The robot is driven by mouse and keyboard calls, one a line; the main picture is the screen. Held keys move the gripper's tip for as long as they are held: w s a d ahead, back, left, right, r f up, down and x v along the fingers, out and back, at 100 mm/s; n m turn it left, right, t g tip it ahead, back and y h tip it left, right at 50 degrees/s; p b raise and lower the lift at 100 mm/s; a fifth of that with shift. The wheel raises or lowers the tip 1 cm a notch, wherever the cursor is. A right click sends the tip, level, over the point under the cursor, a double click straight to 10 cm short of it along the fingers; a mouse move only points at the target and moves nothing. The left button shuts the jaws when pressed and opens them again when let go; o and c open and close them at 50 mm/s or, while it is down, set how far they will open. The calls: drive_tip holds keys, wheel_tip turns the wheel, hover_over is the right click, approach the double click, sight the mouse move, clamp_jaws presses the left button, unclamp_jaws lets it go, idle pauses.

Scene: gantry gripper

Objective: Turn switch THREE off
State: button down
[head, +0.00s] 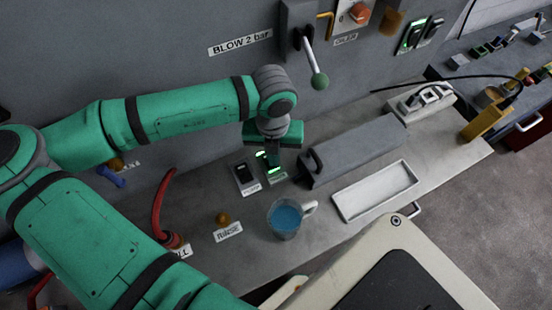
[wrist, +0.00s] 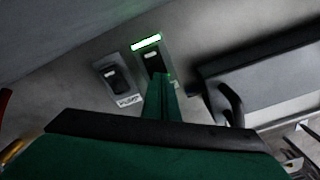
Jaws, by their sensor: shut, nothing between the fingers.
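My gripper (head: 272,160) points down over the bench in the head view, its green fingers together with nothing between them. Its fingertips are at a rocker switch with green light (head: 276,178), and they hide part of it. In the wrist view the same lit switch (wrist: 149,58) has a bright green bar at its far end, and my closed fingers (wrist: 164,84) overlap its near end. I cannot tell whether they touch it. No label reading THREE is legible; any label on this switch is hidden.
A dark, unlit switch (head: 244,179) with a label stands just left of the lit one. A grey handled box (head: 350,150) is close on the right. A mug of blue liquid (head: 284,222) and a white tray (head: 375,190) stand nearer.

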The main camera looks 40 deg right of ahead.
drive_tip(key=shift+w+a+f, duration=0.1)
drive_tip(key=shift+a, duration=0.1)
drive_tip(key=shift+d+f, duration=0.1)
drive_tip(key=shift+f, duration=0.25)
